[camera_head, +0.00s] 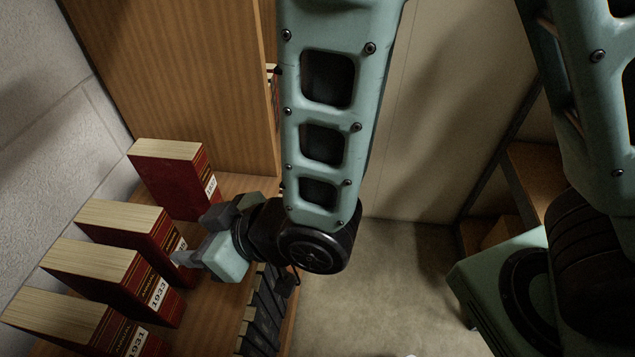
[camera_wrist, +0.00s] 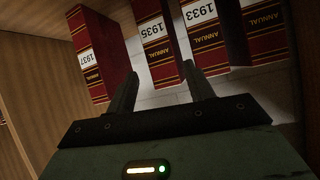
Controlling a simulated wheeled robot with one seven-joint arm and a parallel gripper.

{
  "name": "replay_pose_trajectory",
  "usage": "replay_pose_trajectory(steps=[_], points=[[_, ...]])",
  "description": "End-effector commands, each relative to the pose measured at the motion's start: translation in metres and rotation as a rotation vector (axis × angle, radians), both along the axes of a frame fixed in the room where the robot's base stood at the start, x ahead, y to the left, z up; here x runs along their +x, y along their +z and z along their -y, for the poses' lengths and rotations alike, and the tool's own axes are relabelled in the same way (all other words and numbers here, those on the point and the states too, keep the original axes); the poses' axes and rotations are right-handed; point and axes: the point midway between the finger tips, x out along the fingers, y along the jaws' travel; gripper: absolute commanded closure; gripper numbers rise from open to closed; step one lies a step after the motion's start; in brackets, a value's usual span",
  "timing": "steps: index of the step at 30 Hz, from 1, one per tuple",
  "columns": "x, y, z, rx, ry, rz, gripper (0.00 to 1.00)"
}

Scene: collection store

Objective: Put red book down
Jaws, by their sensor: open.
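Several thick red books with cream page edges and white year labels stand upright in a row on a wooden shelf; the frames do not show which is the task's red book. The book labelled 1937 (camera_wrist: 100,52) is at the left in the wrist view and is likely the farthest one (camera_head: 172,185) in the head view. The 1935 book (camera_wrist: 155,40) and the 1933 book (camera_wrist: 207,35) are beside it. My gripper (camera_head: 195,240) is open in front of the spines. In the wrist view its fingers (camera_wrist: 160,85) have nothing held between them.
Another red annual (camera_wrist: 265,30) stands at the right in the wrist view. A wooden panel (camera_head: 170,75) rises behind the row, and a pale wall (camera_head: 45,130) is at the left. Dark items (camera_head: 262,312) sit below the shelf edge. Carpeted floor (camera_head: 385,285) is open to the right.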

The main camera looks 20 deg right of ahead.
Motion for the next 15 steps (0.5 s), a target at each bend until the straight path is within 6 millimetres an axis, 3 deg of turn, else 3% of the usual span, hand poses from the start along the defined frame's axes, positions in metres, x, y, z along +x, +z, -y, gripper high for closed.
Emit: replay_pose_trajectory(steps=[3,8,15], points=[[0.005,0.010,0.025,-0.119,-0.038,-0.113,0.47],[-0.004,0.021,0.068,-0.293,-0.075,-0.274,0.47],[-0.042,0.050,0.143,-0.549,-0.122,-0.509,0.47]])
